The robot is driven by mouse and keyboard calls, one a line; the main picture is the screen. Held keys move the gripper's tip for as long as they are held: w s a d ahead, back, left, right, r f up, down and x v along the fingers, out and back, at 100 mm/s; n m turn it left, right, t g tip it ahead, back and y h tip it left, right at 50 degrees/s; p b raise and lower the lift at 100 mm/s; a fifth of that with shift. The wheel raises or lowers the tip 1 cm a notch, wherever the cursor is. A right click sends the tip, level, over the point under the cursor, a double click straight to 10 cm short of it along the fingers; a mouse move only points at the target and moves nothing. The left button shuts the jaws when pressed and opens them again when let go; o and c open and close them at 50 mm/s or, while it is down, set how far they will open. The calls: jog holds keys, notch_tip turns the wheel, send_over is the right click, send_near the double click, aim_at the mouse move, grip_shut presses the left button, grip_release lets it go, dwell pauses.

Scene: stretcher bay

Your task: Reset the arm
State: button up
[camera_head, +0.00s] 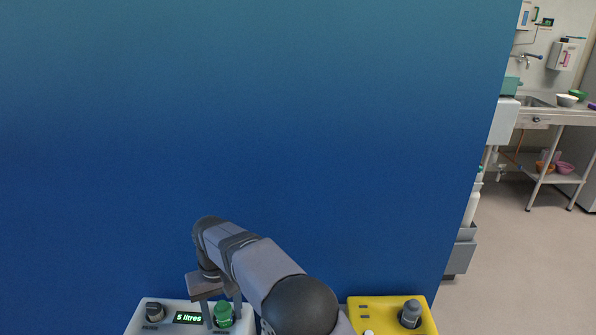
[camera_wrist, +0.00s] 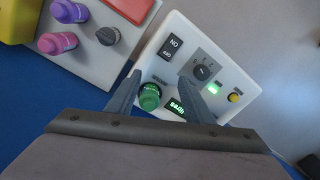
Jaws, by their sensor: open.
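My gripper (camera_head: 223,321) is low in the head view, pointing down over a white box (camera_head: 139,321). Its two fingers are apart, with a green knob (camera_head: 223,309) between or just behind them. In the wrist view the gripper (camera_wrist: 158,77) is open over the white box (camera_wrist: 183,32), and the green knob (camera_wrist: 149,98) lies closer to the left finger. I cannot tell whether a finger touches the knob. My arm reaches in from the bottom of the head view.
The white box has a lit display (camera_head: 188,318) reading "5 litres" and a black knob (camera_head: 154,312). A yellow box (camera_head: 381,305) stands to the right. A grey panel (camera_wrist: 93,62) with pink and purple knobs lies beside the white box. A blue wall (camera_head: 250,120) stands behind.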

jog(key=d+r+m, duration=0.2)
jog(key=d+r, duration=0.1)
jog(key=d, duration=1)
jog(key=s+d+f+m, duration=0.2)
jog(key=s+d+m, duration=0.1)
jog(key=s+d, duration=1.75)
notch_tip(320, 180, up, 14)
jog(key=p, duration=1.4)
jog(key=shift+d, duration=0.25)
